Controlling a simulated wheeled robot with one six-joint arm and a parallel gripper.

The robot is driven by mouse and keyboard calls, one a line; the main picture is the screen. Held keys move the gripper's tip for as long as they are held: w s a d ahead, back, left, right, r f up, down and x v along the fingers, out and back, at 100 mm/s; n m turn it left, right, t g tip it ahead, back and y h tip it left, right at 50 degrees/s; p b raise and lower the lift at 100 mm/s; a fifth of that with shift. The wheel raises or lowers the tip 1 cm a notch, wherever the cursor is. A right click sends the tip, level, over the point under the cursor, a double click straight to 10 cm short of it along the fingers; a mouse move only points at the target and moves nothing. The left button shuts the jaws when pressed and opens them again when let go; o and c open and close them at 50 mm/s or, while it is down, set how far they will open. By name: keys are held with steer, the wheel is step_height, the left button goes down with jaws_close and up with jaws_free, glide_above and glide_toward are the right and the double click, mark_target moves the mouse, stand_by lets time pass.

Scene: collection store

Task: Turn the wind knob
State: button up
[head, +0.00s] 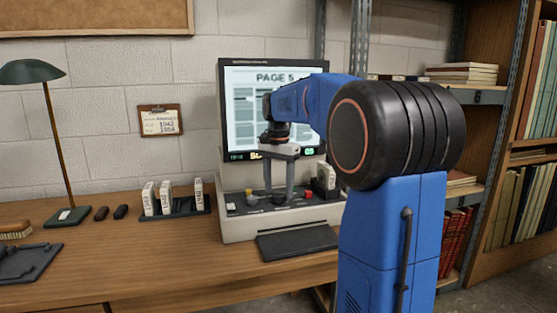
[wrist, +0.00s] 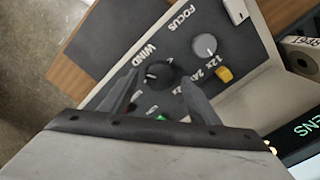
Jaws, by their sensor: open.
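The wind knob (wrist: 157,74) is a round black knob with a light mark, on the dark control panel (wrist: 187,22) beside the printed word WIND. My gripper (wrist: 162,78) is open, with one finger on each side of the knob in the wrist view. I cannot tell whether the fingers touch it. In the head view my gripper (head: 279,194) points straight down over the reader's front panel (head: 236,208). The knob is hard to make out there between the fingers. The lit screen (head: 243,105) above reads PAGE 5 and is partly hidden by my arm.
A grey focus knob (wrist: 205,46) and a yellow button (wrist: 224,73) sit near the wind knob. A red control (head: 308,195) is on the panel's right. A film reel box (head: 326,177) stands at the right end. Boxes in a rack (head: 187,208) and a lamp (head: 47,110) stand left.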

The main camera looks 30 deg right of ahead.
mark_target(278, 195)
step_height(278, 195, up, 16)
stand_by(0.5)
stand_by(0.4)
steer(key=s+a+f+n+t, duration=0.1)
steer(key=s+a+f+n, duration=0.3)
steer(key=s+f, duration=0.6)
steer(key=s+a+f+n+t, duration=0.2)
steer(key=s+a+f+n, duration=0.3)
steer(key=s+f, duration=0.5)
steer(key=s+a+f+n+t, duration=0.1)
steer(key=s+a+f+n, duration=0.3)
steer(key=s+a+f, duration=0.3)
steer(key=s+f, duration=0.3)
steer(key=s, duration=0.1)
steer(key=shift+f+t, duration=0.15)
steer(key=shift+t, duration=0.25)
stand_by(0.3)
